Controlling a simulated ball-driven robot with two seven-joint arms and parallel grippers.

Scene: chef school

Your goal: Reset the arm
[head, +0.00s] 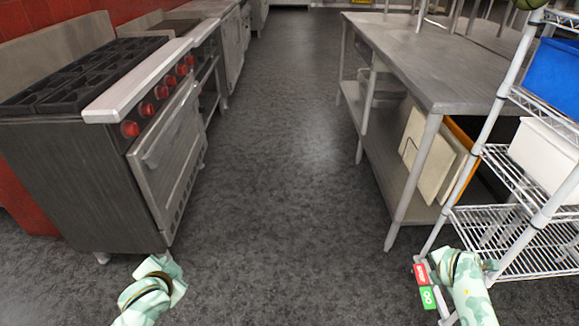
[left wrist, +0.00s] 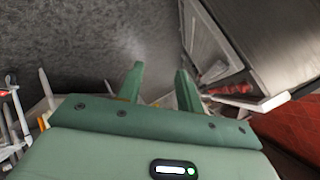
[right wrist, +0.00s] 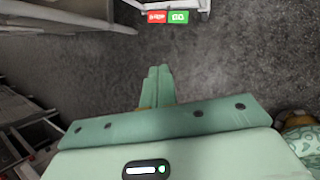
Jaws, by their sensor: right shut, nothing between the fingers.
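My left gripper (left wrist: 160,72) shows in the left wrist view with its two green fingers apart and nothing between them. My right gripper (right wrist: 158,72) shows in the right wrist view with its fingers together and nothing held. In the head view, my left arm comes in at the bottom left, in front of the stove. My right arm comes in at the bottom right, beside the wire rack. The fingers of both grippers cannot be made out in the head view.
A stove (head: 150,140) with red knobs stands at left. A steel table (head: 435,75) with boards (head: 428,150) on its lower shelf stands at right. A wire rack (head: 510,225) holds a blue bin (head: 555,75) and a white bin (head: 545,150). The floor aisle (head: 290,150) between is clear.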

